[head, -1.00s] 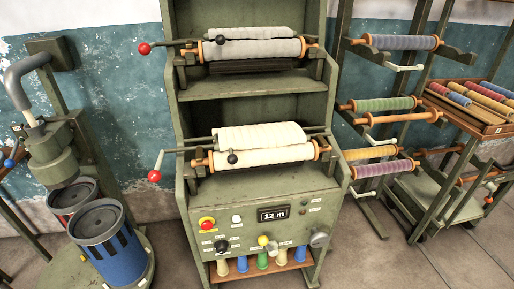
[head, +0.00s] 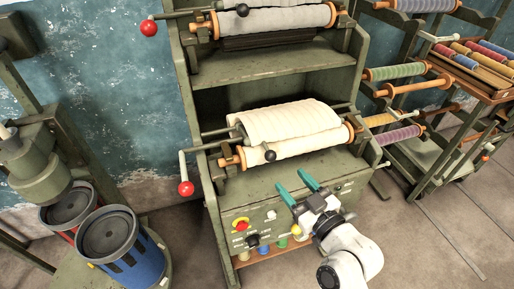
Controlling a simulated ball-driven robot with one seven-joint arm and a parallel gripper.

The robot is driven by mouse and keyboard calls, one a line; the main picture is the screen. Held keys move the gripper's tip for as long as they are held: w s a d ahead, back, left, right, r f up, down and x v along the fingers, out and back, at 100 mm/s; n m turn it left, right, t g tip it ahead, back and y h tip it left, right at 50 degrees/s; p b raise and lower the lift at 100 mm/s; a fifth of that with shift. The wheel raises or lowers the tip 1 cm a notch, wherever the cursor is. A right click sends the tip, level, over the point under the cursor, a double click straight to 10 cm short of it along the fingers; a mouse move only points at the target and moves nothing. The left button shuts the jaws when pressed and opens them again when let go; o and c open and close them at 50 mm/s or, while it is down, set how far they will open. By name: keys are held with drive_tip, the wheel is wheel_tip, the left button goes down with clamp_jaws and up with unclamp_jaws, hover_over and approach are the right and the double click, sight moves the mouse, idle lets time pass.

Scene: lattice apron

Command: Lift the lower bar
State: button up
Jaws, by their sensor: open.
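The green machine (head: 222,190) has an upper and a lower cloth roll. The lower roll of cream cloth (head: 290,122) has a thin grey bar (head: 215,132) behind and above it, largely covered by the cloth. A black knob (head: 269,156) sits at the front of this roll. I cannot tell for sure which part is the lower bar. A crank with a red ball (head: 186,188) hangs at the roll's left. My gripper (head: 293,184), with teal fingers, is open and empty in front of the control panel, below the lower roll and apart from it.
The upper roll (head: 270,20) and its red-ball crank (head: 149,28) are above. A blue bin (head: 140,265) stands left on a stand. A rack with coloured rolls (head: 395,73) stands right. Floor (head: 430,230) is clear at the front right.

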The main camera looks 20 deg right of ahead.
sight(270, 156)
drive_tip(key=w, duration=0.3)
drive_tip(key=w+a+p, duration=0.1)
drive_tip(key=w, duration=0.3)
drive_tip(key=w+a+p, duration=0.1)
drive_tip(key=w, duration=0.2)
drive_tip(key=shift+w, duration=0.3)
drive_tip(key=shift+c, duration=0.3)
clamp_jaws()
drive_tip(key=shift+r, duration=0.1)
